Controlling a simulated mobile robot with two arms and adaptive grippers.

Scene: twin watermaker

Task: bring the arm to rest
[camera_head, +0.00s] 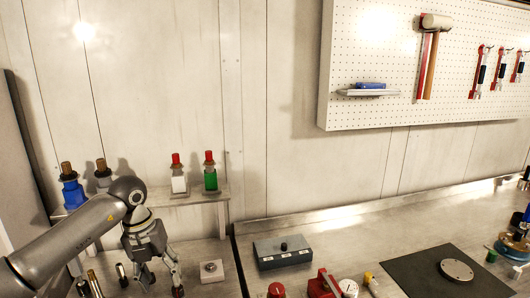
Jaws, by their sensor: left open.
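My left arm (75,240) comes in from the lower left. My left gripper (161,289) points down over the left part of the metal workbench, with its fingers apart and nothing seen between them. It hangs in front of the small shelf and left of a small square plate with a round knob (211,270). My right arm and right gripper are not in view.
A shelf (196,197) holds bottles, among them a green one (210,177) and a blue one (72,190). A grey box (283,252), a red device (323,285) and a dark mat (420,275) lie on the bench. A pegboard (390,60) with tools hangs above.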

